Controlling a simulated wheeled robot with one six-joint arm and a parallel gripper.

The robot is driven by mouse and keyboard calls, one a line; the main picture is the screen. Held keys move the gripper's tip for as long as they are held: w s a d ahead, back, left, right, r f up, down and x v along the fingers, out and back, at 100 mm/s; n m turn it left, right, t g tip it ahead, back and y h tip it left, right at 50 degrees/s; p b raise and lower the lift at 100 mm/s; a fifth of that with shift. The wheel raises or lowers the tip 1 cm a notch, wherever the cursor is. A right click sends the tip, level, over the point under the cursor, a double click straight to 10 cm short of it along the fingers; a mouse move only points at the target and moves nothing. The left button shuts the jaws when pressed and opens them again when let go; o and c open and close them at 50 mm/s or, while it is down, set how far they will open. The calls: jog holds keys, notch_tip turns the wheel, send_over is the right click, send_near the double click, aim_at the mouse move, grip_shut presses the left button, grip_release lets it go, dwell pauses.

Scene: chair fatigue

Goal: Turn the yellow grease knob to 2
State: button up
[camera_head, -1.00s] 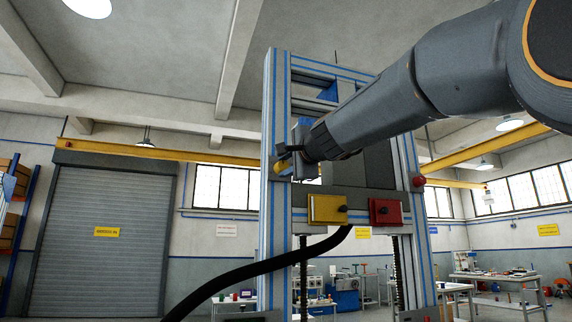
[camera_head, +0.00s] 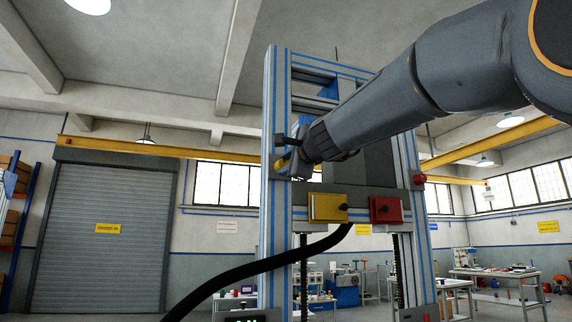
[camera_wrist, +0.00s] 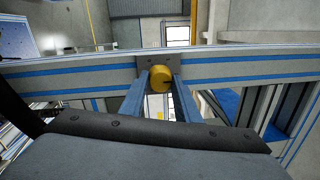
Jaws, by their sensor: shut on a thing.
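The yellow grease knob (camera_wrist: 160,79) sits on a grey plate on the blue-striped frame beam in the wrist view. A small dark mark shows on its face, but I cannot read any numbers. My gripper (camera_wrist: 161,83) is shut on the knob, with one blue-grey finger on each side. In the head view, a small yellow part of the knob (camera_head: 280,164) shows at the frame's left post, and my gripper (camera_head: 284,159) is there, tilted. My wrist hides the rest.
The tall blue-striped frame (camera_head: 276,215) carries a yellow box (camera_head: 327,207), a red box (camera_head: 386,209) and a red button (camera_head: 419,179). A thick black hose (camera_head: 265,266) curves in front. Workbenches (camera_head: 497,282) stand farther back on the right.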

jog(key=o, duration=1)
jog(key=shift+o, duration=0.2)
jog(key=b+v, duration=0.1)
jog(key=v, duration=0.7)
jog(key=shift+b, duration=0.4)
jog(key=shift+w, duration=0.1)
